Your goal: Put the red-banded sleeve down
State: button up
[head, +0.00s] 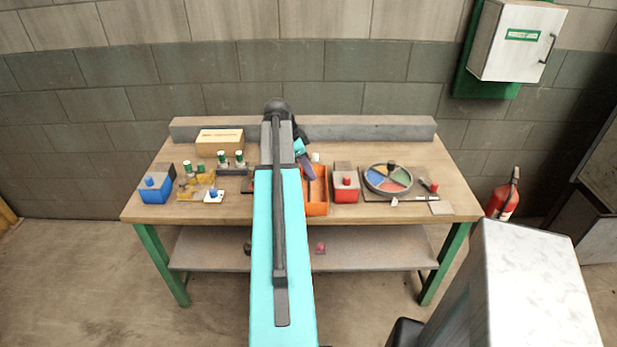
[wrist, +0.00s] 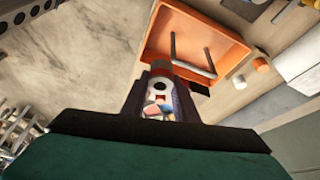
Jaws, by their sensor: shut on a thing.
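My gripper (wrist: 162,88) is shut on the red-banded sleeve (wrist: 159,84), a pale piece with dark round spots and a reddish band near its far end. In the wrist view the sleeve sits between the two dark fingers, at the near edge of an orange tray (wrist: 207,22). I cannot tell its height above the tray or bench. In the head view my gripper (head: 306,166) is at the orange tray (head: 318,207), partly behind my arm, and the sleeve cannot be made out.
On the wooden bench (head: 340,214), a red box (head: 346,190) and a coloured round dial (head: 388,179) stand right of the tray. A blue box (head: 155,191) and a cardboard box (head: 219,142) stand left. A grey ledge (head: 370,128) runs behind.

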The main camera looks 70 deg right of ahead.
aim_at(308, 179)
notch_tip(308, 179, down, 4)
jog(key=shift+r+p, duration=0.25)
jog(key=shift+p, duration=0.5)
jog(key=shift+f+b, duration=0.3)
jog(key=shift+f, duration=0.05)
jog(key=o, duration=1.1)
jog(key=shift+a+f, duration=0.1)
jog(key=shift+a, duration=0.05)
